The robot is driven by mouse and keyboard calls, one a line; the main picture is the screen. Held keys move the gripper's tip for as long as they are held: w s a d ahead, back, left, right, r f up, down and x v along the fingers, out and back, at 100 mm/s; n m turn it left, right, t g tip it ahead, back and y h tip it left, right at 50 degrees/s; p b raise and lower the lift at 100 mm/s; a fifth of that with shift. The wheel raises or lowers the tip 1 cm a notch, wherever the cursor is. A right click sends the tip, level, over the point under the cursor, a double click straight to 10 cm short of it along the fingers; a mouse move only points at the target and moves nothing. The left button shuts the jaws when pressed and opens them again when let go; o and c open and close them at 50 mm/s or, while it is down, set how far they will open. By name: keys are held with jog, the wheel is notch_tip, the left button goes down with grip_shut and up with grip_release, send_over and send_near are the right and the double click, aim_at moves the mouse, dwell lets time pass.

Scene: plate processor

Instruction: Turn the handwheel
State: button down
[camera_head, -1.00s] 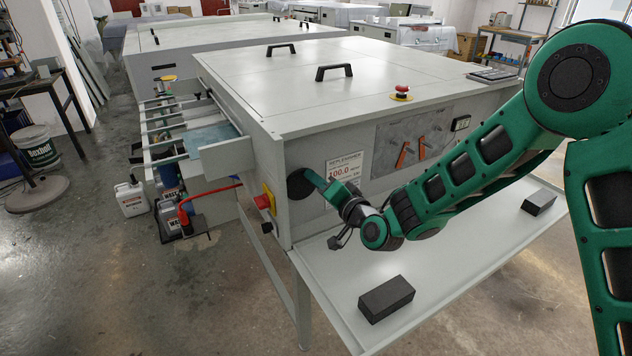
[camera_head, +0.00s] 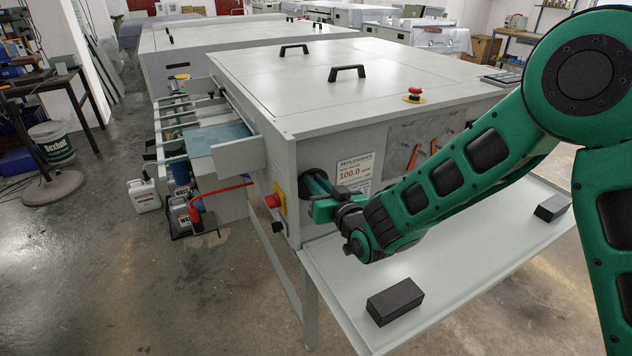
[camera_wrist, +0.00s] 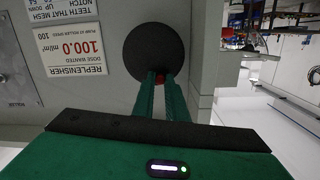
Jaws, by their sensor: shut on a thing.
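The handwheel (camera_wrist: 152,48) is a dark round disc on the front face of the plate processor, near its left corner. It also shows in the head view (camera_head: 306,186), partly covered by my gripper. My gripper (camera_wrist: 160,80) reaches to the lower rim of the disc as the wrist view shows it. Its two green fingers are close together, shut on a small red part at the wheel, most likely its knob. The fingertips hide most of that red part. In the head view my gripper (camera_head: 312,182) comes at the wheel from the right.
A replenisher label (camera_head: 354,172) is right of the wheel. A red button on a yellow plate (camera_head: 275,201) sits around the left corner. A tray (camera_head: 350,290) juts out below, with a black block (camera_head: 394,301) on it. Orange-handled levers (camera_head: 412,158) are farther right.

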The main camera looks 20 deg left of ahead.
jog(key=shift+d+f+n, duration=0.15)
jog(key=shift+f+n, duration=0.25)
jog(key=shift+f, duration=0.05)
jog(key=c, duration=1.8)
grip_release()
jog(key=shift+o, duration=0.2)
jog(key=shift+r, duration=0.15)
jog(key=shift+r, duration=0.1)
jog(key=f+v, duration=0.1)
jog(key=v, duration=0.9)
jog(key=shift+d+r, duration=0.35)
jog(key=shift+r, duration=0.1)
